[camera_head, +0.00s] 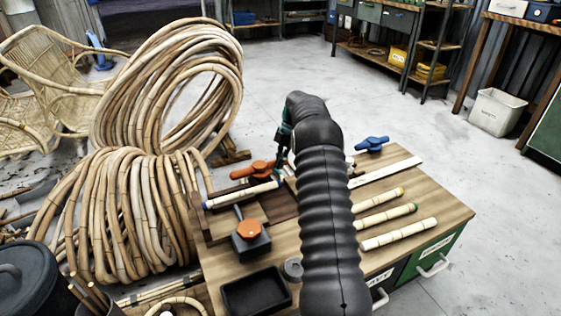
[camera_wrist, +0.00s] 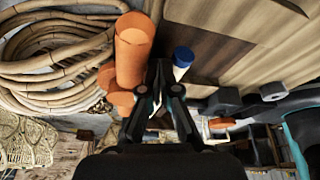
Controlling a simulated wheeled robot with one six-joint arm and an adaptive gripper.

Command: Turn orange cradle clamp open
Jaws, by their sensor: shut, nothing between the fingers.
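The orange cradle clamp (camera_head: 252,170) is a lobed handle on the workbench, left of my gripper (camera_head: 282,158) in the head view. In the wrist view the orange clamp (camera_wrist: 132,48) stands large just left of my gripper (camera_wrist: 160,72). My fingers are together and hold nothing. They are close beside the clamp; whether they touch it I cannot tell. A rattan pole (camera_head: 240,195) with a blue end lies just in front of the clamp. Its blue end (camera_wrist: 183,57) shows right of my fingertips in the wrist view. My arm hides part of the bench.
A black block with an orange knob (camera_head: 250,230) and a black tray (camera_head: 256,291) stand nearer on the bench. A blue clamp handle (camera_head: 371,144) is at the back right. Several cut poles (camera_head: 384,213) lie at right. Large rattan coils (camera_head: 125,215) crowd the bench's left side.

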